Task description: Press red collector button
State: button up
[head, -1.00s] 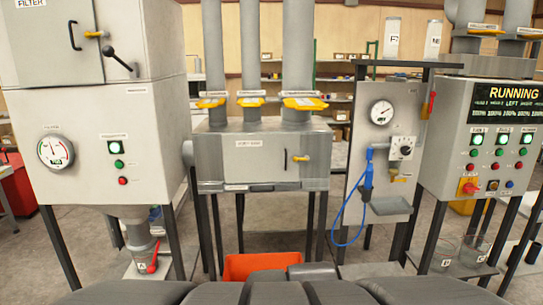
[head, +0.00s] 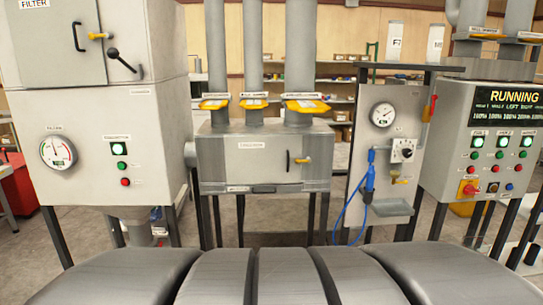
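A red button (head: 125,182) sits low on the front of the left white filter cabinet (head: 90,185). Above it on the same panel are a green button (head: 121,166) and a lit green lamp (head: 119,149). The small label over them is too blurred to read surely. A round gauge (head: 58,152) is to their left. My gripper is not in view, and nothing covers the red button.
Large grey rounded segments (head: 220,277) fill the bottom edge and hide the floor there. A middle box (head: 235,160) stands under several pipes. A blue hose (head: 369,180) hangs on a gauge panel. The right control box (head: 450,150) reads RUNNING and has several buttons.

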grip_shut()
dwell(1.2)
